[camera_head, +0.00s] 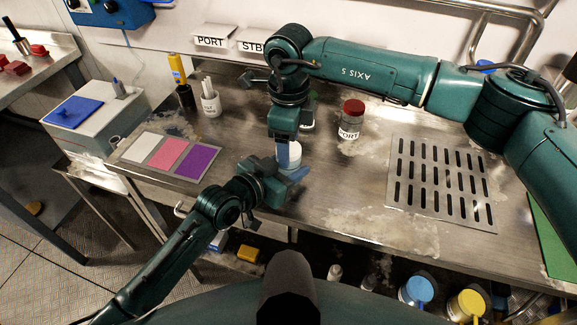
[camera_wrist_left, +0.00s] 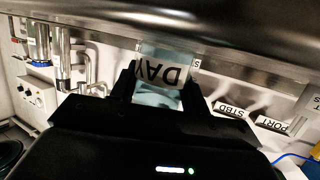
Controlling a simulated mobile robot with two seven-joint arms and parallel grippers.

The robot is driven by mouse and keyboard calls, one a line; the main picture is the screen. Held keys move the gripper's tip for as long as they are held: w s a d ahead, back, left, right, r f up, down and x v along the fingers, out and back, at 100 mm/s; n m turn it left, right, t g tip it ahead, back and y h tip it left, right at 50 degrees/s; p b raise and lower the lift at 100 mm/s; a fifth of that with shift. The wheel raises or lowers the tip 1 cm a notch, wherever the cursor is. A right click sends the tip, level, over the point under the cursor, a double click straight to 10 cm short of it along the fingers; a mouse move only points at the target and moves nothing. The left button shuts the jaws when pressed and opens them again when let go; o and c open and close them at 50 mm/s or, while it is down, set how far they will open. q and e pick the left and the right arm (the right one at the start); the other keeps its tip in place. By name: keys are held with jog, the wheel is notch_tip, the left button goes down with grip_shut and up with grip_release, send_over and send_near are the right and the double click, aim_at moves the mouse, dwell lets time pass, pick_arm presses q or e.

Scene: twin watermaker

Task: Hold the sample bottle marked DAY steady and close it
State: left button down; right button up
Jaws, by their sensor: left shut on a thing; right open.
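The DAY bottle (camera_head: 293,154) is a small pale bottle, mostly covered by both grippers in the head view. In the left wrist view the DAY bottle (camera_wrist_left: 160,90) shows its white label upside down, between the dark fingers. My left gripper (camera_head: 281,174) is shut on the bottle, from the near side. My right gripper (camera_head: 285,147) is open and points down at the top of the bottle. Its fingers hide the bottle's mouth, so I cannot tell whether a cap sits there.
A PORT bottle (camera_head: 351,121) with a red cap stands to the right. Another bottle (camera_head: 308,117) is partly hidden behind my right gripper. A slotted plate (camera_head: 440,205) lies at the right. Colour swatches (camera_head: 166,155) and a white cup (camera_head: 210,103) stand at the left.

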notch_tip(320, 180, up, 12)
dwell(0.5)
pick_arm(q)
jog(key=c, duration=0.6)
grip_release()
jog(key=shift+c, duration=0.2)
jog(key=v, duration=1.3)
jog(key=shift+b, duration=0.3)
pick_arm(e)
jog(key=shift+f, duration=0.25)
pick_arm(q)
jog(key=shift+s, duration=0.1)
